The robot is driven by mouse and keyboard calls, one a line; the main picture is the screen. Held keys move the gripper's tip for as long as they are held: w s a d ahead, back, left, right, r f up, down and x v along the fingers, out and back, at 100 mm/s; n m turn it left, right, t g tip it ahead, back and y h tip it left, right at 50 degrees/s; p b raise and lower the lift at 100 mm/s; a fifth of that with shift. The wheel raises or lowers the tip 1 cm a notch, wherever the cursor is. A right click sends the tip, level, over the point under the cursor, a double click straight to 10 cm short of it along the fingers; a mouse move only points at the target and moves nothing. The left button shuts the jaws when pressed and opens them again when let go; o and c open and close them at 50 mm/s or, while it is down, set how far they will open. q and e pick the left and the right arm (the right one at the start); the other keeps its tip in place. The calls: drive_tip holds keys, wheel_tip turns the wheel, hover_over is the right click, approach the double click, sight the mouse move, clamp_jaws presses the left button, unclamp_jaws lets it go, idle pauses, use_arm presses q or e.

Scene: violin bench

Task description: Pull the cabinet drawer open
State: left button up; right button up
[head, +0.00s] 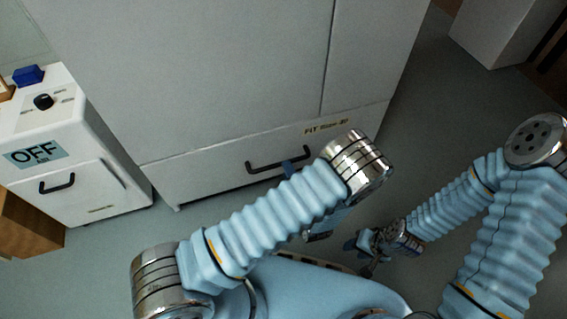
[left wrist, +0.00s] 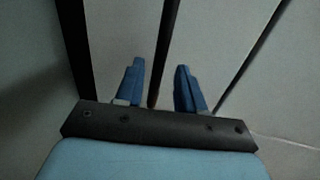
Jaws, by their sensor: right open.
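The large white cabinet (head: 235,75) stands ahead, with a low drawer (head: 205,178) in its front that sits flush and looks closed. The drawer has a black bar handle (head: 262,168) and a label at its upper right. My left gripper (head: 292,166) is at the right part of this handle, mostly hidden behind my own arm. In the left wrist view its blue fingers (left wrist: 160,88) are apart, with a dark bar (left wrist: 167,50), apparently the handle, between them and a gap on each side. My right gripper (head: 366,254) is open and empty, low over the floor, away from the cabinet.
The grey floor (head: 425,110) right of the cabinet is clear.

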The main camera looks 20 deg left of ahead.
use_arm(q)
drive_tip(key=x, duration=0.5)
drive_tip(key=shift+c, duration=0.3)
clamp_jaws()
drive_tip(key=shift+s, duration=0.1)
